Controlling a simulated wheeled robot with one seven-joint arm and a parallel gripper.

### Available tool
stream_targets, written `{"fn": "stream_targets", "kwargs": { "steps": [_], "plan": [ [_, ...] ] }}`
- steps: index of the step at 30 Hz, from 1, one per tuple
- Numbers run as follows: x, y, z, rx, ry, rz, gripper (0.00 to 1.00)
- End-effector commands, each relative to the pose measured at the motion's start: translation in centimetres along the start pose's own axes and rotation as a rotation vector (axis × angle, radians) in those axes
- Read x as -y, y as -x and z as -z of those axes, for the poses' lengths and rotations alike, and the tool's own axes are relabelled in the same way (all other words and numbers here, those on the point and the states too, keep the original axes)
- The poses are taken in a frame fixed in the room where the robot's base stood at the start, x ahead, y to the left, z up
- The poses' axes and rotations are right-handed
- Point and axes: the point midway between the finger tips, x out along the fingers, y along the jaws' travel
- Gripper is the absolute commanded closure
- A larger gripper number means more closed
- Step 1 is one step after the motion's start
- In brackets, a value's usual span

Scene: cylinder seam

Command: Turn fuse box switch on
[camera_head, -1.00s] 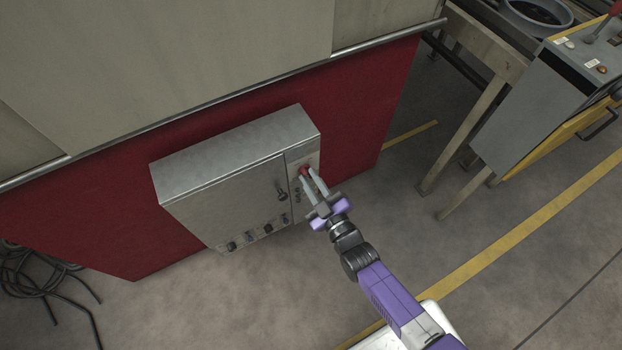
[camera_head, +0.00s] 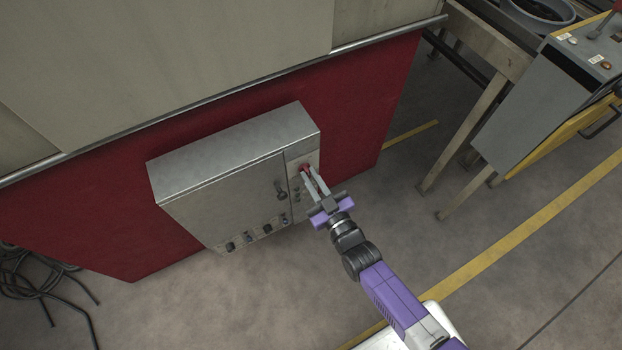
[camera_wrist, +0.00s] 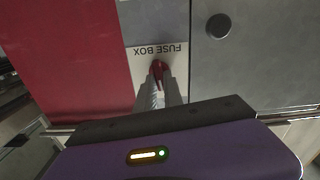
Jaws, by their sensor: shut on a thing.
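The grey metal fuse box (camera_head: 225,185) is mounted on a dark red wall panel. Its red switch (camera_head: 306,168) is at the upper right of the front face, partly hidden by my fingers. In the wrist view the red switch (camera_wrist: 158,72) shows between my fingertips, just by the "FUSE BOX" label (camera_wrist: 160,50), which appears upside down. My gripper (camera_head: 309,173) reaches the box from the lower right, with its fingers shut on the red switch. The gripper also shows in the wrist view (camera_wrist: 159,80).
A dark handle (camera_head: 281,195) and several knobs (camera_head: 249,236) are on the box front. Black cables (camera_head: 35,280) lie on the floor at left. A grey control console (camera_head: 535,100) and a table leg (camera_head: 465,135) stand at right. The floor in front is open.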

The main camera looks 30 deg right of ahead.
Motion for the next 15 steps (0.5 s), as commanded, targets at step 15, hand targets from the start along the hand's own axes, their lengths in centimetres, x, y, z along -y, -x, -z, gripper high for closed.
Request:
{"fn": "stream_targets", "kwargs": {
  "steps": [15],
  "plan": [
    [-0.18,0.03,-0.21,-0.001,-0.458,0.001,1.0]
  ]
}}
